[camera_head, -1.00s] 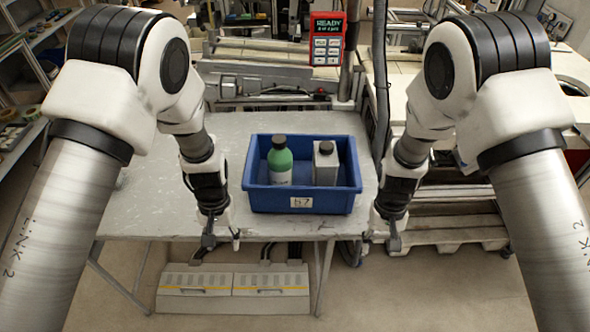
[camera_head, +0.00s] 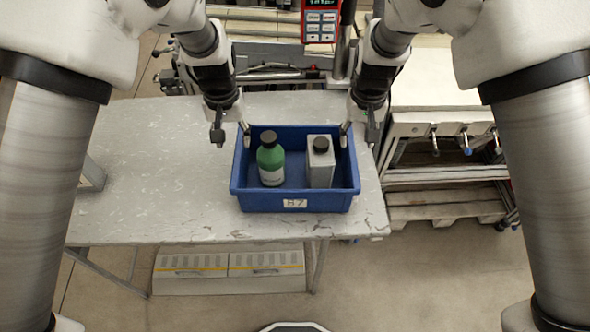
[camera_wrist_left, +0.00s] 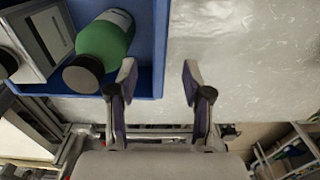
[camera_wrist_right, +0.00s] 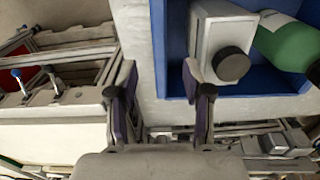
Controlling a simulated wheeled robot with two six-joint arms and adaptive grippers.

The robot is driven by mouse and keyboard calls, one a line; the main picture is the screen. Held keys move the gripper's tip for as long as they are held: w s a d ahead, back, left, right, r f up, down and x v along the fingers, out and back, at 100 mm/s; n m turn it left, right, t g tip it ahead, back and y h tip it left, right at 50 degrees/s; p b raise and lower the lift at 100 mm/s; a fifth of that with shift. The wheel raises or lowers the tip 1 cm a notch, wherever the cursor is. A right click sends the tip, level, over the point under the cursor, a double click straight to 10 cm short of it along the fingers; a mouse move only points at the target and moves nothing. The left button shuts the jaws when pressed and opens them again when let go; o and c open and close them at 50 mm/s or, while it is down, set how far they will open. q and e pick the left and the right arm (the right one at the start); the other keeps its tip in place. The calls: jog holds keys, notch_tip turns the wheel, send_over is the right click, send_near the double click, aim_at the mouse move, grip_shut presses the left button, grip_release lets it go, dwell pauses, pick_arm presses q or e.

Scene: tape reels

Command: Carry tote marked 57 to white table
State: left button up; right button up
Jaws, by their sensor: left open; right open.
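The blue tote (camera_head: 294,205) sits on a worn grey table (camera_head: 150,170), its front label (camera_head: 295,203) seeming to read 57. A green bottle (camera_head: 271,160) with a dark cap and a pale square-sided container (camera_head: 321,165) with a black cap stand inside. My left gripper (camera_head: 231,132) is open at the tote's left side, near the back corner. In the left wrist view the tote's side wall (camera_wrist_left: 160,50) lies between its fingers. My right gripper (camera_head: 358,130) is open at the right side, with that wall (camera_wrist_right: 158,45) between its fingers. Contact cannot be told.
A white-topped bench (camera_head: 430,85) with hooks along its front stands to the right, above a wooden pallet (camera_head: 440,205). A red-framed panel (camera_head: 320,22) and machinery are behind. The grey table is mostly clear left of the tote; a grey object (camera_head: 92,175) sits at its left edge.

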aim_at(238, 155)
pick_arm(q)
jog(key=shift+w+f, duration=0.15)
jog(key=shift+f, duration=0.2)
pick_arm(e)
jog(key=shift+w+f, duration=0.1)
jog(key=shift+f, duration=0.25)
pick_arm(q)
notch_tip(238, 155, down, 7)
jog(key=shift+w+f, duration=0.1)
jog(key=shift+w, duration=0.05)
pick_arm(e)
jog(key=f, duration=0.7)
jog(key=shift+w, duration=0.2)
pick_arm(q)
jog(key=shift+w+f, duration=0.1)
jog(key=shift+f, duration=0.1)
pick_arm(e)
jog(key=shift+w+f, duration=0.1)
jog(key=shift+f, duration=0.25)
pick_arm(q)
grip_shut()
pick_arm(e)
jog(key=shift+r, duration=0.1)
grip_shut()
pick_arm(q)
jog(key=shift+r, duration=0.1)
